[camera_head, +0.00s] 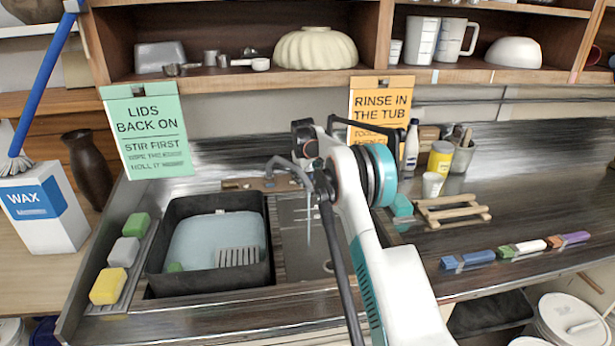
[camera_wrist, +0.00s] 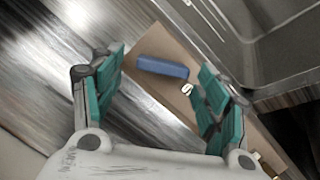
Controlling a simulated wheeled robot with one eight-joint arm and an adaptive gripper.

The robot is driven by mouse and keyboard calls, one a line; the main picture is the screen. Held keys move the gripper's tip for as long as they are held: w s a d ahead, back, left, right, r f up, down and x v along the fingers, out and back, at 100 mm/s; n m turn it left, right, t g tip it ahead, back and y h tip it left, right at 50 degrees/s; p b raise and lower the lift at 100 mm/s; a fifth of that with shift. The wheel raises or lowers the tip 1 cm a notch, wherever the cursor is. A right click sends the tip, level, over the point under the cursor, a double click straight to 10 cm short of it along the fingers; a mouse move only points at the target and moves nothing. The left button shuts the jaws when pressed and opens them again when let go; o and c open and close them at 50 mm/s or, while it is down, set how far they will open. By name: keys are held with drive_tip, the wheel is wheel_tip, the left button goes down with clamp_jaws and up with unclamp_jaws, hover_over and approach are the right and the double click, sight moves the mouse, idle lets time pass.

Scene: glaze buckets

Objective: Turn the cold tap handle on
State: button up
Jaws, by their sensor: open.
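In the wrist view, a blue bar-shaped handle (camera_wrist: 162,67), which looks like the cold tap handle, lies over a tan strip (camera_wrist: 152,98). A small white piece with a dark mark (camera_wrist: 187,89) is at its right end. My gripper (camera_wrist: 163,62) is open, with a teal-padded finger on each side of the handle in the picture. I cannot tell whether either finger touches it. In the head view, the grey curved spout (camera_head: 290,167) stands behind the sink, with a thin pale-blue streak (camera_head: 308,225) below it. My arm hides the blue handle there.
A dark tub (camera_head: 157,262) sits left of the spout, with sponges (camera_head: 123,251) beside it. Signs (camera_head: 148,130) hang from the shelf edge above.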

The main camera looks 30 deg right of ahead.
wheel_tip(320, 180, up, 9)
drive_tip(key=shift+r, duration=0.15)
idle(0.5)
